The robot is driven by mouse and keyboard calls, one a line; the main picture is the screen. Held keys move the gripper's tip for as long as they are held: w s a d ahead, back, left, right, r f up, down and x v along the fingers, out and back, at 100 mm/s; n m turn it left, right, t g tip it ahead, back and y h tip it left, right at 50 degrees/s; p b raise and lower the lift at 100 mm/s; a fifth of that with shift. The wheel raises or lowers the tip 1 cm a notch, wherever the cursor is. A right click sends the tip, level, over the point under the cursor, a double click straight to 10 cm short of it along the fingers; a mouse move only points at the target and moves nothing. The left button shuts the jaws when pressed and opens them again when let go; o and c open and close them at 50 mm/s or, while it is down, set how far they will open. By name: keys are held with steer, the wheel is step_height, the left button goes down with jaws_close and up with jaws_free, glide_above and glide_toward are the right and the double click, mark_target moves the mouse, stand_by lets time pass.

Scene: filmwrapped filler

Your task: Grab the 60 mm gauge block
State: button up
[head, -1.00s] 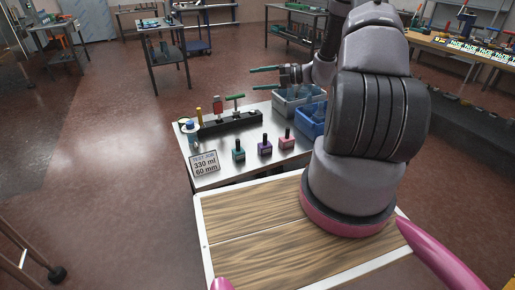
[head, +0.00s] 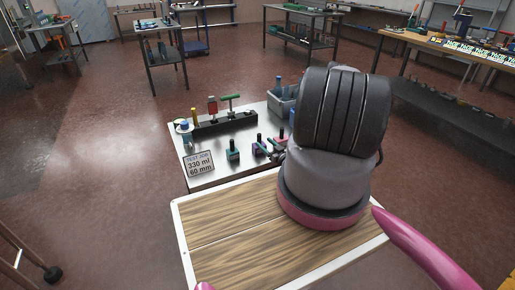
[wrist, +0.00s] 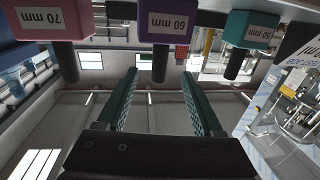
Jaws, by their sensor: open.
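The 60 mm gauge block is purple with a black handle; the wrist view, which looks upside down, shows its labelled face (wrist: 168,22) at top middle. In the head view the purple block (head: 258,149) is small and partly covered by my fingers. My gripper (wrist: 160,73) is open, its two teal fingers pointing at this block. The black handle appears between the fingertips; I cannot tell whether it is within their reach. The pink 70 mm block (wrist: 40,18) is to the left and the teal 50 mm block (wrist: 248,30) to the right in the wrist view.
The blocks stand on a metal table (head: 222,172) with a sign (head: 199,164) reading 330 ml and 60 mm. A black rack (head: 225,124) and a grey-blue bin (head: 284,106) stand behind. My wooden deck is in front.

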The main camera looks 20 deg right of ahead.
steer(key=w, duration=0.3)
steer(key=shift+w+a, duration=0.1)
steer(key=shift+a, duration=0.15)
steer(key=shift+w+a+r, duration=0.1)
steer(key=shift+w+a, duration=0.05)
steer(key=shift+w, duration=0.75)
steer(key=shift+w+a+r, duration=0.1)
steer(key=shift+w+r, duration=0.05)
steer(key=shift+w, duration=0.7)
steer(key=shift+w+a+r, duration=0.1)
steer(key=shift+w+a, duration=0.05)
steer(key=shift+w, duration=0.75)
jaws_close()
